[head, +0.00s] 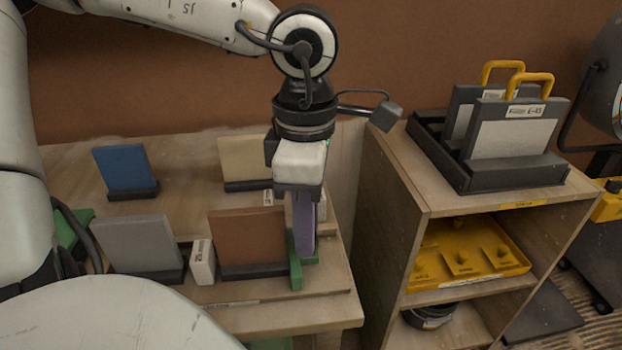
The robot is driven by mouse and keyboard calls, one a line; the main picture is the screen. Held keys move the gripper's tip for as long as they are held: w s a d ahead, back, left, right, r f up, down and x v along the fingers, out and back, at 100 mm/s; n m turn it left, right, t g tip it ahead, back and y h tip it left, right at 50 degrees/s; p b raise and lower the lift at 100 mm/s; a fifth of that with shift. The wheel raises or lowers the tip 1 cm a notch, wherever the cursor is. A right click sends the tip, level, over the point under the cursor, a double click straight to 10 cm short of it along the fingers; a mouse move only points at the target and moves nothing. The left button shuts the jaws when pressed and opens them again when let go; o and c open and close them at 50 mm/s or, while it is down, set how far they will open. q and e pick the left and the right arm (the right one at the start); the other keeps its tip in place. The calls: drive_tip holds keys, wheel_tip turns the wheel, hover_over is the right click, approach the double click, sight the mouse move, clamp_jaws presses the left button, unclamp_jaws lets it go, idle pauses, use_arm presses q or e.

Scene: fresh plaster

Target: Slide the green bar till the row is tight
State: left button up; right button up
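The green bar (296,270) stands near the right end of the wooden table, at the right edge of a brown panel (246,238) in a dark base. A narrow purple piece (304,228) stands upright against the green bar, directly under my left gripper (306,205). The gripper points down from above, and its fingertips are partly hidden around the purple piece. I cannot tell whether it grips that piece. In the front row, a white block (203,262) sits between the brown panel and a grey panel (138,244). My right gripper is not in view.
Behind are a blue panel (125,170) and a beige panel (243,160) in dark bases. A wooden shelf (385,220) stands close on the right, with a dark rack (450,165) on top and a yellow tray (470,255) inside. The table front edge is clear.

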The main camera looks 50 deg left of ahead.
use_arm(q)
drive_tip(key=o, duration=0.4)
drive_tip(key=shift+c, duration=0.2)
drive_tip(key=shift+r, duration=0.1)
wheel_tip(320, 180, up, 10)
drive_tip(key=p, duration=0.2)
